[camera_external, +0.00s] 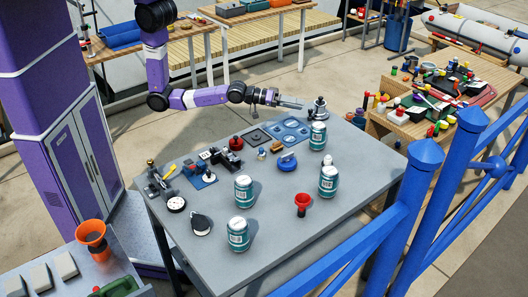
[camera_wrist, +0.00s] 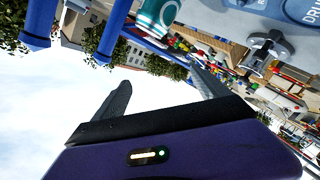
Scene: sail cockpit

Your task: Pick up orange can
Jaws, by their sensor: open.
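I see no orange can in either view. Several teal-and-white cans stand upright on the grey table: one at the back right (camera_external: 318,137), one at the right (camera_external: 328,183), one near the middle (camera_external: 243,191) and one at the front (camera_external: 237,237). My gripper (camera_external: 300,104) is stretched over the table's back edge, above the surface and behind the back-right can. In the wrist view my gripper's (camera_wrist: 158,72) two fingers are spread with nothing between them. Part of a teal can (camera_wrist: 156,14) shows beyond them at the top edge.
The grey table (camera_external: 275,240) also carries a red funnel (camera_external: 302,203), a blue round item (camera_external: 287,163), a blue tray (camera_external: 291,129) and a metal winch-like part (camera_external: 318,108). Blue railing (camera_external: 416,205) runs along the right. An orange funnel (camera_external: 91,233) stands on the left bench.

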